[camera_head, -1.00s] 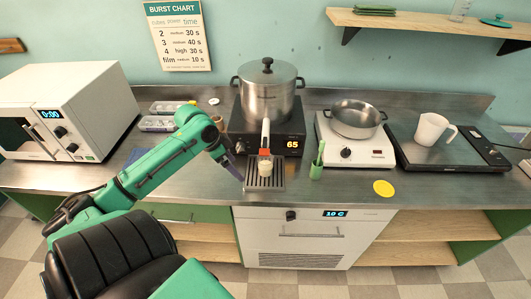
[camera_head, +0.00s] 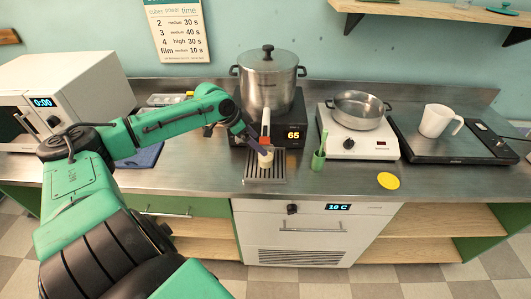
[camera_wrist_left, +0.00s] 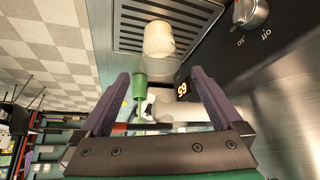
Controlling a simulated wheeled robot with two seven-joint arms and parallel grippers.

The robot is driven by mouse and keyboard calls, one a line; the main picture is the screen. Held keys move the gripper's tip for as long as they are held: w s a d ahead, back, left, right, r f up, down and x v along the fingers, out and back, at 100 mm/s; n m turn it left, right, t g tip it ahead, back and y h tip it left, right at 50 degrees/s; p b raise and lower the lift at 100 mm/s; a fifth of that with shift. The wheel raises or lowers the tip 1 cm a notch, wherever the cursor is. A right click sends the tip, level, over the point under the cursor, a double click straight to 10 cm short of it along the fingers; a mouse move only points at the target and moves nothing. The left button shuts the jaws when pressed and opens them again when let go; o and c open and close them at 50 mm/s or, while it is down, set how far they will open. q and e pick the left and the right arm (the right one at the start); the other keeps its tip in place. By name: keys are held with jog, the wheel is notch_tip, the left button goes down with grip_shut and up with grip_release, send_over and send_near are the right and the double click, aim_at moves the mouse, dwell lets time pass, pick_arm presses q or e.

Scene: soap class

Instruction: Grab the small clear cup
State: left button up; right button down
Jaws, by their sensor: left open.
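The small cup (camera_head: 265,160), pale and whitish inside, stands on the slotted drip tray (camera_head: 265,180) below the spout of the steel pot. In the wrist view the cup (camera_wrist_left: 158,40) is ahead of the fingertips, roughly centred between them. My left gripper (camera_head: 257,143) reaches in from the left, close to the cup and spout. In the wrist view the left gripper (camera_wrist_left: 159,78) is open, its two dark purple fingers spread with nothing held between them. The cup is partly covered by the gripper in the head view. My right gripper is not seen.
The steel pot (camera_head: 268,80) stands on a black heater reading 65. A green holder (camera_head: 318,160) is just right of the tray. A pan (camera_head: 358,110) on a hotplate, a white jug (camera_head: 438,121) and a yellow disc (camera_head: 388,180) are farther right. The microwave (camera_head: 60,95) is left.

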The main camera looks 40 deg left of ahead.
pick_arm(q)
jog(key=x, duration=0.3)
jog(key=shift+w+d+f, duration=0.1)
jog(key=shift+w+f, duration=0.15)
jog(key=shift+f, duration=0.05)
jog(key=shift+s, duration=0.1)
grip_shut()
jog(key=shift+r+p, duration=0.1)
jog(key=shift+p, duration=0.2)
